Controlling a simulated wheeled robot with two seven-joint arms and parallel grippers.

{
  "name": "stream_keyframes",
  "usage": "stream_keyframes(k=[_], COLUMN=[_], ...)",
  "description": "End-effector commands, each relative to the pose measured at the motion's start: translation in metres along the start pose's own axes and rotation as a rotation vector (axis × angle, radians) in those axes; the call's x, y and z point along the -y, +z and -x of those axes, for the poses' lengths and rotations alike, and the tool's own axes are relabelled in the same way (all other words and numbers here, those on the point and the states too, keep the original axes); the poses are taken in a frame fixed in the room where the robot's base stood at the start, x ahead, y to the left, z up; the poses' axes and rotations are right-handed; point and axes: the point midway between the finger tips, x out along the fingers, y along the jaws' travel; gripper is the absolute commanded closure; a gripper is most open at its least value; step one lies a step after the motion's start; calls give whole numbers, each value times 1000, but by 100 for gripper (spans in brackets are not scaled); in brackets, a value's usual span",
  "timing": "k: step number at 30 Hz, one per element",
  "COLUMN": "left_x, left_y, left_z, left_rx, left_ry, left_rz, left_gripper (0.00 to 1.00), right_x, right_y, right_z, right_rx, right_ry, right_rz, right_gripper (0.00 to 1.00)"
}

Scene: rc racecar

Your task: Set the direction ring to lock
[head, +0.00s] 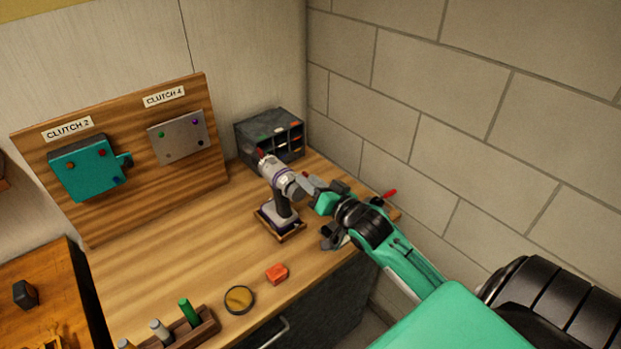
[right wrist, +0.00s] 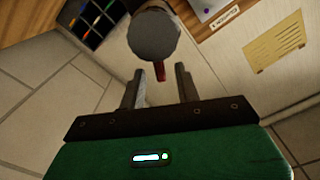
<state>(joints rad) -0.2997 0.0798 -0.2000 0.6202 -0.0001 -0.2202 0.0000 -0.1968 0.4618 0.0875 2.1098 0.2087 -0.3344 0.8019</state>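A grey and white cordless drill (head: 279,187) with purple bands stands upright in a wooden holder (head: 291,237) on the bench. Its red-tipped end points to the back left. I cannot tell which band is the direction ring, and no setting marks are readable. My right gripper (head: 308,184) is at the drill's near right end. In the right wrist view its two fingers (right wrist: 157,88) are apart with nothing between them. The drill's round grey end (right wrist: 154,36) is just beyond the fingertips, and a red piece shows below it. My left gripper is out of view.
A board (head: 138,205) with clutch panels stands at the left, and a dark compartment organizer (head: 250,130) behind the drill. A red block (head: 277,274), a round brass-coloured disc (head: 239,299) and a peg rack (head: 206,328) are in front. The block wall is close at the right.

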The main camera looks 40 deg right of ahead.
Motion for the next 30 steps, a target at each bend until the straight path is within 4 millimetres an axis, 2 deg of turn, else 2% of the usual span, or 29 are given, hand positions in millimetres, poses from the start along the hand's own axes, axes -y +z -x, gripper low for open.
stream_keyframes(k=[10,11,15,16,23,30], left_x=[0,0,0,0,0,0], left_y=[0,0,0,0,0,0], left_z=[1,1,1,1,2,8], left_rx=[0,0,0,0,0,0], left_ry=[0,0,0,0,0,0], left_rz=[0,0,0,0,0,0], left_gripper=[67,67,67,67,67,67], right_x=[0,0,0,0,1,5], right_y=[0,0,0,0,0,-1], right_z=[-4,-4,-4,-4,-4,-4], right_rx=[0,0,0,0,0,1], right_ry=[-1,0,0,0,0,-1], right_rz=[0,0,0,0,9,99], right_gripper=[67,71,99,100,100,100])
